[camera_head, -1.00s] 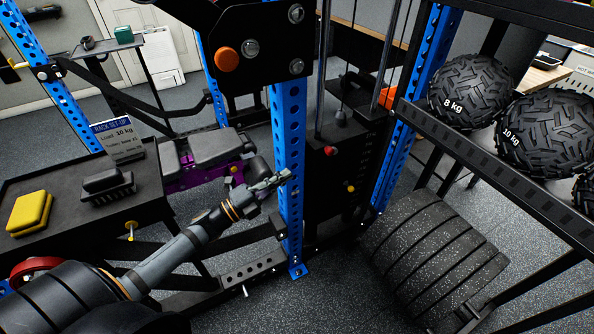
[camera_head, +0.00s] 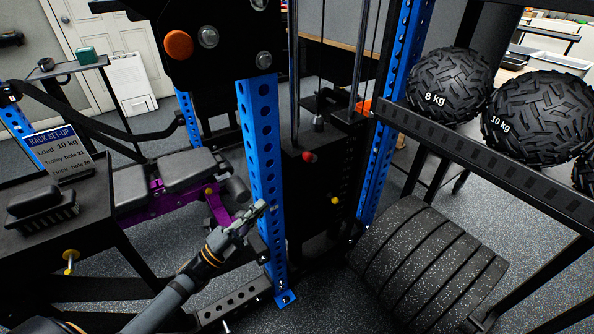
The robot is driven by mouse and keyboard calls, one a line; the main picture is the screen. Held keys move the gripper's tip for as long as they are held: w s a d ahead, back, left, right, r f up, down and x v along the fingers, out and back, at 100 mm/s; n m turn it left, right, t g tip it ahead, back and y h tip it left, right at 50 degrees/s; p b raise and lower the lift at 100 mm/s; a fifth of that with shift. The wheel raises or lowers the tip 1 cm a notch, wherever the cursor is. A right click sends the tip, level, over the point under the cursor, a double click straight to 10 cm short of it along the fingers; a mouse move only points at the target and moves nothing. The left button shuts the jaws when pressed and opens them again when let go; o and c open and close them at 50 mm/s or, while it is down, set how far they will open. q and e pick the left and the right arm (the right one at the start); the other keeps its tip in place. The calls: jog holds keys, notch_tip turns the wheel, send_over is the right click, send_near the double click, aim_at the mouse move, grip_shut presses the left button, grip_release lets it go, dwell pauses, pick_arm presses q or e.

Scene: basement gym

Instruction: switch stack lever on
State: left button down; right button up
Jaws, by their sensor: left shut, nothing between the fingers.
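The black weight stack housing (camera_head: 300,190) stands behind the near blue upright (camera_head: 262,140). It carries a red knob (camera_head: 309,157) and, lower right, a small yellow knob (camera_head: 334,201). I cannot tell which of these is the stack lever. My left gripper (camera_head: 263,208) is shut and empty. In the picture its tips overlap the near blue upright, left of and below the red knob and apart from it. My right gripper is not in view.
A rack-set-up sign (camera_head: 58,148) stands at the left by a black tray (camera_head: 42,215). A purple-framed bench (camera_head: 148,202) is behind my arm. Tyre-tread balls (camera_head: 455,88) sit on a rack at right, above black speckled plates (camera_head: 425,265). An orange knob (camera_head: 178,45) is on the upper plate.

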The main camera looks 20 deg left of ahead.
pick_arm(q)
jog(key=b, duration=0.1)
send_near(311, 158)
jog(key=shift+w+a+p+x, duration=0.15)
jog(key=shift+x, duration=1.2)
jog(key=shift+w+a+p+x, duration=0.15)
jog(key=shift+a+x, duration=0.05)
jog(key=shift+x, duration=1.2)
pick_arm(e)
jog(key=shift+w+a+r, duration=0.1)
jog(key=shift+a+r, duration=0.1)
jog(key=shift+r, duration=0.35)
pick_arm(q)
jog(key=shift+f, duration=0.1)
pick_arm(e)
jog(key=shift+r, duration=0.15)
